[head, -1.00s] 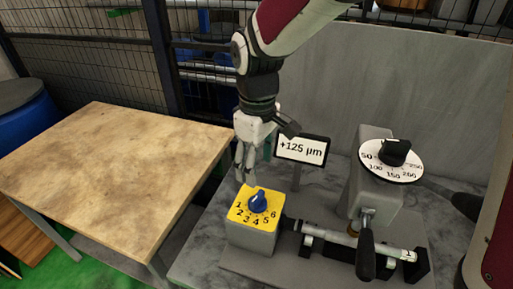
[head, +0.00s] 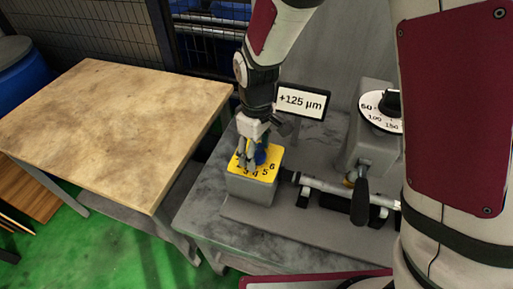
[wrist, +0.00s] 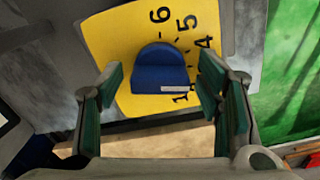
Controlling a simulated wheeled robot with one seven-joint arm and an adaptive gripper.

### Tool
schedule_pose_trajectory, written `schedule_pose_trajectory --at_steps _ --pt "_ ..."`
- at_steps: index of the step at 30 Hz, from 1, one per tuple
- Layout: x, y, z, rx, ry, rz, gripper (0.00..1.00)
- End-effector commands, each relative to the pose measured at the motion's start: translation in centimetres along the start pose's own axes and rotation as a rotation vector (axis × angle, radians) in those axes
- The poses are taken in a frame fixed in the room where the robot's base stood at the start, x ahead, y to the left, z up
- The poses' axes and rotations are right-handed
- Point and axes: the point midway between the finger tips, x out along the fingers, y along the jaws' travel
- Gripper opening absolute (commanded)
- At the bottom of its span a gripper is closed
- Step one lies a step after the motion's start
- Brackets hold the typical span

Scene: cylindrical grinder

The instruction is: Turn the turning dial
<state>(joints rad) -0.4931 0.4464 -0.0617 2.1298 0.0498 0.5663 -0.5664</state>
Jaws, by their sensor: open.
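A blue dial knob (head: 262,155) sits on a yellow face (head: 239,174) numbered 1 to 6, on top of a grey box. In the wrist view the blue knob (wrist: 160,68) is near the middle, and a small white mark on it lies close to the numeral 1. My gripper (head: 253,156) is over the yellow face, right at the knob, and partly hides it in the head view. In the wrist view my gripper (wrist: 160,82) is open, with one finger on each side of the knob and visible gaps between. I cannot tell whether a fingertip touches the knob.
A black knob on a white scale (head: 385,108) stands at the right, partly behind my arm. A "+125 µm" display (head: 302,101) stands just behind the yellow box. A horizontal shaft (head: 345,190) and black handle (head: 360,203) lie right. A wooden table (head: 110,130) at left is bare.

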Motion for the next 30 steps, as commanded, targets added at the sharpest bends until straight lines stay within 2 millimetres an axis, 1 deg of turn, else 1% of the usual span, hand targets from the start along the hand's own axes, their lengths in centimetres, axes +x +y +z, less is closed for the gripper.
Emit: schedule_pose_trajectory --at_steps 2,3,5,6,8,9,15,20,30 --pt "-0.01 0.00 0.00 0.000 0.000 0.000 0.60" --pt "-0.02 0.00 0.00 0.000 0.000 0.000 0.51" --pt "-0.02 0.00 0.00 0.000 0.000 0.000 0.37" --pt "-0.02 0.00 0.00 0.000 0.000 0.000 0.28" --pt "-0.03 -0.01 0.00 0.000 0.000 0.000 0.15" --pt "-0.03 -0.01 0.00 0.000 0.000 0.000 0.13" --pt "-0.04 -0.03 0.01 0.009 -0.001 -0.001 0.13" --pt "-0.10 -0.07 0.03 0.057 -0.001 -0.001 0.13" --pt "-0.16 -0.11 0.05 0.277 -0.001 -0.001 0.13"
